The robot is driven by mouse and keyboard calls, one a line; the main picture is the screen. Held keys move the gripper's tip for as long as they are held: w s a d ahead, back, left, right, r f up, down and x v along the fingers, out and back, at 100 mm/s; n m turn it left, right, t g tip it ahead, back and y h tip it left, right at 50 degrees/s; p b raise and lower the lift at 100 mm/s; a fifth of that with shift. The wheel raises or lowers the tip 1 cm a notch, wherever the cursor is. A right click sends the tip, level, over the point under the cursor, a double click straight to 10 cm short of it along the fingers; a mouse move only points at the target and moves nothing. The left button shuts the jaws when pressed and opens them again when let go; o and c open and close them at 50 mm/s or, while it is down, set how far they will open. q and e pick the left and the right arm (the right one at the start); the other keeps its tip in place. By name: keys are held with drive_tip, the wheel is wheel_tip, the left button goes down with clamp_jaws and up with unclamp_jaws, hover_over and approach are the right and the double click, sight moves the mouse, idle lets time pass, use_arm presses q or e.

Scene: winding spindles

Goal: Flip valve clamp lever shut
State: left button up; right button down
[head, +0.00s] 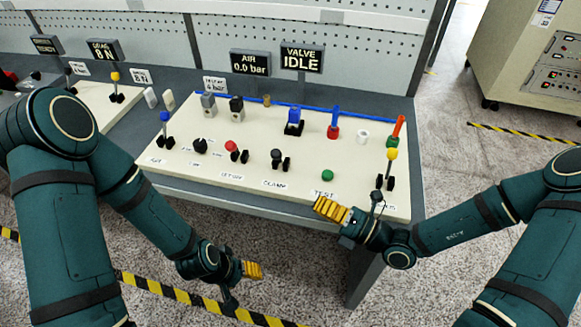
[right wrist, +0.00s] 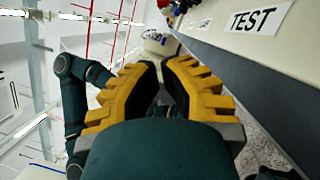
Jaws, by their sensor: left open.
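The clamp lever (head: 277,153), with a black knob and black base, stands on the pale panel behind the CLAMP label (head: 274,183) in the head view. The VALVE sign (head: 302,58) at the back reads IDLE. My right gripper (head: 329,210) is at the panel's front edge by the TEST label, to the right of the clamp lever and apart from it. In the right wrist view its yellow fingers (right wrist: 160,68) have a narrow gap and nothing between them. My left gripper (head: 254,270) is open and empty, low in front of the bench.
A green button (head: 327,175) is just behind my right gripper. A yellow-knobbed lever (head: 391,155) stands at the panel's right end. A red-knobbed lever (head: 232,146) is left of the clamp lever. Blue and red parts (head: 334,124) stand behind. The floor in front is open.

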sight(276, 154)
drive_tip(key=shift+w+d, duration=0.1)
idle(0.3)
drive_tip(key=b+x, duration=0.1)
drive_tip(key=x, duration=0.9)
drive_tip(key=shift+b, duration=0.35)
drive_tip(key=w, duration=0.2)
drive_tip(key=r, duration=0.1)
drive_tip(key=shift+w+a+r+b, duration=0.1)
drive_tip(key=shift+w+a+b, duration=0.2)
drive_tip(key=shift+w, duration=0.1)
drive_tip(key=shift+w+r, duration=0.2)
drive_tip(key=shift+w, duration=0.2)
